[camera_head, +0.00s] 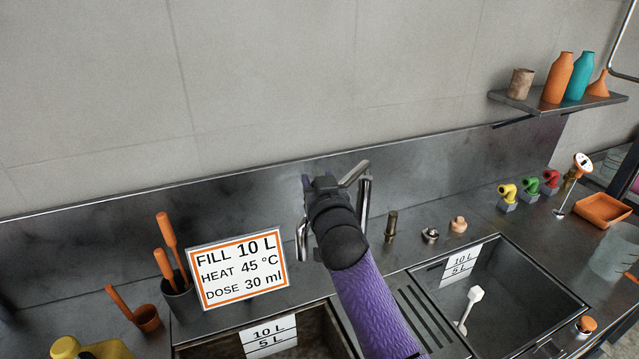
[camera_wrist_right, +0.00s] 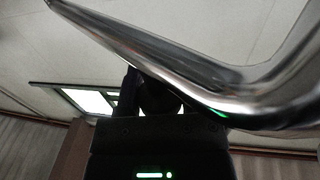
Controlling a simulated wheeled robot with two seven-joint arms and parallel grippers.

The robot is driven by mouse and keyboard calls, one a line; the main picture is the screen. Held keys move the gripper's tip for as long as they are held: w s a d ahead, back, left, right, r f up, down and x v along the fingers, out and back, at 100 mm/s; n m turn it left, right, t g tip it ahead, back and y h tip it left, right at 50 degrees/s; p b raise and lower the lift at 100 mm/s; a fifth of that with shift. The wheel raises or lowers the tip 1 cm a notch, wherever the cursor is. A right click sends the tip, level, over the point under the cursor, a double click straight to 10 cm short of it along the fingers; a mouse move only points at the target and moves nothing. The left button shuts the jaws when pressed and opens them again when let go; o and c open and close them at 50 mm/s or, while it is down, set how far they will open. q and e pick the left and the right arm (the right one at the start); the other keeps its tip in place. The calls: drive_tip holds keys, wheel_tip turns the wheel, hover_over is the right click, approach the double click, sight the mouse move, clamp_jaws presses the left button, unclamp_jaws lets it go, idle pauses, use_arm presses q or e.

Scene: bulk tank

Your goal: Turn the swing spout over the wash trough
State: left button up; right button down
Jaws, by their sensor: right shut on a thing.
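The chrome swing spout (camera_head: 302,240) shows on both sides of my right gripper (camera_head: 322,190). Its downturned end hangs to the left of the gripper, and an upright chrome post (camera_head: 364,205) stands to the right. The middle of the spout is hidden behind my purple-sleeved right arm. My right gripper is shut on the spout. In the right wrist view the bent chrome pipe (camera_wrist_right: 220,95) crosses close in front of the camera. Two sunken basins lie in front, a left one (camera_head: 185,350) and a right one (camera_head: 540,275); which is the wash trough I cannot tell. My left gripper is not in view.
A sign (camera_head: 238,268) and a dark cup (camera_head: 180,300) with orange-handled tools stand left. A white paddle (camera_head: 470,305) leans in the right basin. Yellow, green and red taps (camera_head: 530,188) stand at right, below a shelf (camera_head: 555,103) with bottles. A slotted drainboard (camera_head: 430,325) lies between the basins.

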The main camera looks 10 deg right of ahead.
drive_tip(key=shift+c, duration=1.2)
unclamp_jaws()
drive_tip(key=shift+s+d, duration=0.1)
drive_tip(key=shift+s, duration=0.1)
drive_tip(key=s+p, duration=0.1)
drive_tip(key=s, duration=0.8)
drive_tip(key=shift+s+d, duration=0.25)
drive_tip(key=shift+d, duration=0.2)
